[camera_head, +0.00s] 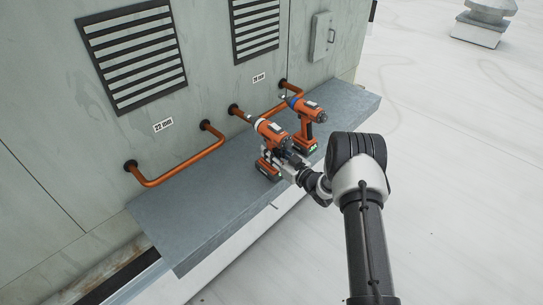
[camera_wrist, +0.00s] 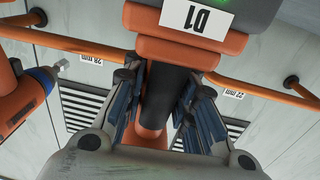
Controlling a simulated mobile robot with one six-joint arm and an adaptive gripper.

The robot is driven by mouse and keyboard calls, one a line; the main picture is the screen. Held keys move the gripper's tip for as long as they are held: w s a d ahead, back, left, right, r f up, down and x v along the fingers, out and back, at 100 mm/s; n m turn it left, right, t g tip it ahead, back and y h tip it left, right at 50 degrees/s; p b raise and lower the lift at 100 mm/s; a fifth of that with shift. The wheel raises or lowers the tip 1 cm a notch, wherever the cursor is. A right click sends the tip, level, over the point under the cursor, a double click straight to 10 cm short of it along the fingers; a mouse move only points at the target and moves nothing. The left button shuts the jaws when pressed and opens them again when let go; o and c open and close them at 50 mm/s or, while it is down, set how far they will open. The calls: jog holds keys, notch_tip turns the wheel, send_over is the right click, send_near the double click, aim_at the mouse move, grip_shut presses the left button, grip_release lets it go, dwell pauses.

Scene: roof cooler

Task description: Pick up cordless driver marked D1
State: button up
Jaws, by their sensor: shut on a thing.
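The cordless driver marked D1 (camera_wrist: 205,45) fills the top middle of the wrist view, its white D1 label on the battery end. In the head view the orange and black driver (camera_head: 271,129) stands upright at the grey shelf (camera_head: 190,205). My gripper (camera_wrist: 165,105) is shut on its dark handle, one finger on each side. In the head view my gripper (camera_head: 290,168) reaches it from the lower right. I cannot tell whether its battery touches the shelf. A second orange driver with a blue collar (camera_head: 309,117) stands just right of it; it shows at the wrist view's left edge (camera_wrist: 14,105).
Orange pipes (camera_head: 185,163) run along the unit's wall behind the drivers, with "22 mm" and "28 mm" labels. Louvred vents (camera_head: 135,55) are above. The shelf is bare to the left. The pale roof (camera_head: 450,170) is open to the right.

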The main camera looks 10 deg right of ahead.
grip_shut()
jog(key=shift+w+r, duration=0.1)
jog(key=shift+r, duration=0.05)
dwell(0.4)
jog(key=shift+r, duration=0.15)
